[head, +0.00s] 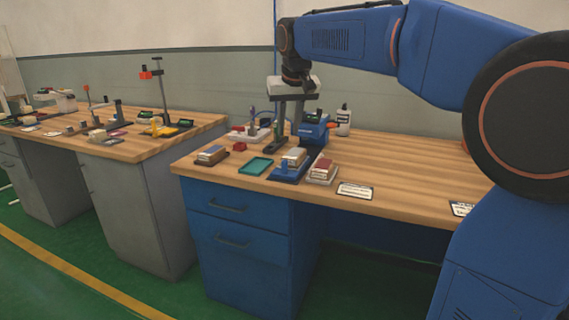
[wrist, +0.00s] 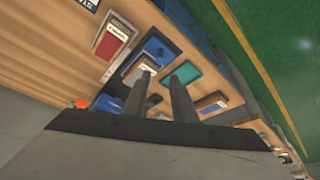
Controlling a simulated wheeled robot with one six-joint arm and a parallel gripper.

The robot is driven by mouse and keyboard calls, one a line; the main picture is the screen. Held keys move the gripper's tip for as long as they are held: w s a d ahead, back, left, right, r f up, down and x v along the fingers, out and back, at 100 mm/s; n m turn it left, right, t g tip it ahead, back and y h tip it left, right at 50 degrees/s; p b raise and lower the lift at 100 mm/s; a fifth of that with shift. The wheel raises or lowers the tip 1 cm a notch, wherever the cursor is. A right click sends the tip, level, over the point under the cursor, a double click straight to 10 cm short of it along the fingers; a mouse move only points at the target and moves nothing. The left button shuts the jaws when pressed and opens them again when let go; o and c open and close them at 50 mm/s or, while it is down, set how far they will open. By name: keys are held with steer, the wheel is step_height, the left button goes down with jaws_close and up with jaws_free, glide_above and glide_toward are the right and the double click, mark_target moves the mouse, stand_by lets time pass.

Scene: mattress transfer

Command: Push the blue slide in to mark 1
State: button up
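A blue fixture (head: 290,176) lies near the front edge of the blue workbench, with a small blue upright part at its front and a grey-and-tan block on it. I take that upright part for the slide, though I cannot be sure. In the wrist view the blue fixture (wrist: 158,46) lies beyond the fingertips. Mark 1 cannot be made out in either view. My gripper (head: 285,138) points down behind the fixture, its dark fingers apart and empty. In the wrist view the gripper (wrist: 165,75) also shows a gap between its fingers.
A teal tray (head: 256,166) and a tan block (head: 211,155) lie left of the fixture, and a red-topped block (head: 323,171) lies right. A blue machine (head: 313,130) and a white bottle (head: 343,120) stand behind. The bench's right side is mostly clear.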

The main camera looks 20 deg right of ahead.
mark_target(285, 162)
steer(key=x, duration=1.5)
steer(key=shift+f, duration=0.3)
